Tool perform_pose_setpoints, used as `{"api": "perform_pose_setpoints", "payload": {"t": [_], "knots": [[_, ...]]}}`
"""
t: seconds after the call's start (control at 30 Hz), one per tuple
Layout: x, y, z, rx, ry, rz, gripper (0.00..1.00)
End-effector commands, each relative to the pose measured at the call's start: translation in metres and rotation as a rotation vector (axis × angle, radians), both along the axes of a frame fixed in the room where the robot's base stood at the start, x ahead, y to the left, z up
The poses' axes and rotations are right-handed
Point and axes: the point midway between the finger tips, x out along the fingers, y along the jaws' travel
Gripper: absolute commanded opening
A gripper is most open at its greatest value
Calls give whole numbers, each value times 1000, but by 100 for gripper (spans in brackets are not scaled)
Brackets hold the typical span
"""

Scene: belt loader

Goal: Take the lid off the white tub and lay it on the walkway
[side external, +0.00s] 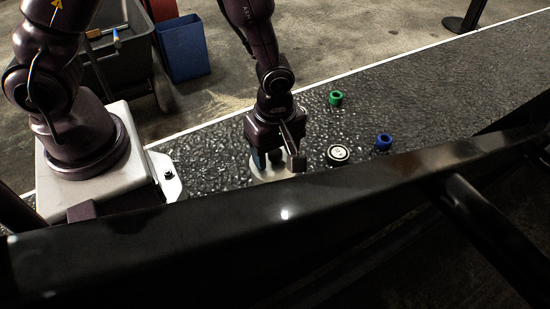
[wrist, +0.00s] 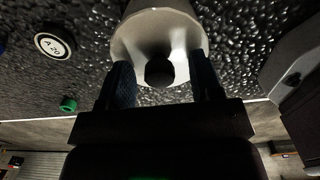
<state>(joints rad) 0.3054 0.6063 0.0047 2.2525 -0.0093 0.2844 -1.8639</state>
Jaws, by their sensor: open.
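The white tub (side external: 266,175) stands on the dark pebbled surface, partly hidden behind the dark rail and under my gripper. In the wrist view its round pale lid (wrist: 136,48) has a dark round knob (wrist: 159,73) in the middle. My gripper (side external: 266,160) points down right over the tub. In the wrist view my gripper (wrist: 160,68) is open, with one blue finger on each side of the knob and a gap to each. I cannot tell how far the fingertips are above the lid. The concrete floor (side external: 345,50) lies beyond the white edge line.
A black-and-white disc (side external: 339,154), a blue ring (side external: 384,142) and a green ring (side external: 336,98) lie right of the tub. A dark rail (side external: 400,172) crosses the front. A blue bin (side external: 183,48) and a dark cart (side external: 120,75) stand behind. The surface at far right is clear.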

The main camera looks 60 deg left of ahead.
Motion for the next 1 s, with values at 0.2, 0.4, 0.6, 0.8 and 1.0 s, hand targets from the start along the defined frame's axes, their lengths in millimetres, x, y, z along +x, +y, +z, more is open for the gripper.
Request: {"api": "perform_pose_setpoints", "payload": {"t": [0.2, 0.4, 0.6, 0.8, 1.0], "knots": [[1, 0, -3, -1, -2, 0, 59], [0, 0, -2, -1, -2, 0, 24], [1, 0, -2, -1, -2, -1, 5], [1, 0, -1, -1, -3, -1, 5], [1, -1, 15, -1, -5, -2, 5]]}}
